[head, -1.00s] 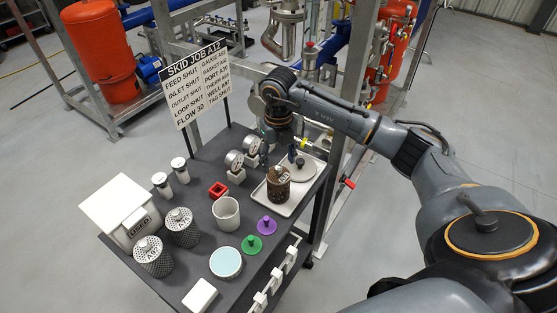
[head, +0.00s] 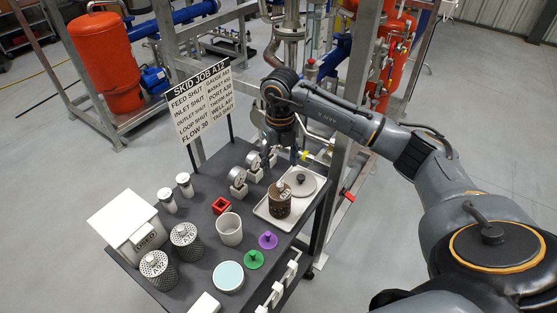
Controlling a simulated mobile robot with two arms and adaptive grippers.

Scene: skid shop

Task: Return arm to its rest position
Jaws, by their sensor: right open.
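My right arm reaches in from the right over the far right part of a dark cart (head: 194,258). Its gripper (head: 284,156) points down above the far side of a metal tray (head: 268,218). It is open, with nothing seen between the fingers. A grey lid with a dark knob (head: 302,188) lies on the tray beside the basket. My left gripper is not in view.
Two gauges (head: 238,182) stand just left of the gripper. A job sign (head: 199,104) rises on posts at the cart's back. A metal frame (head: 337,135) with piping stands close behind the arm. Mesh canisters (head: 158,270) and a white cup (head: 230,229) stand nearer. Floor at right is clear.

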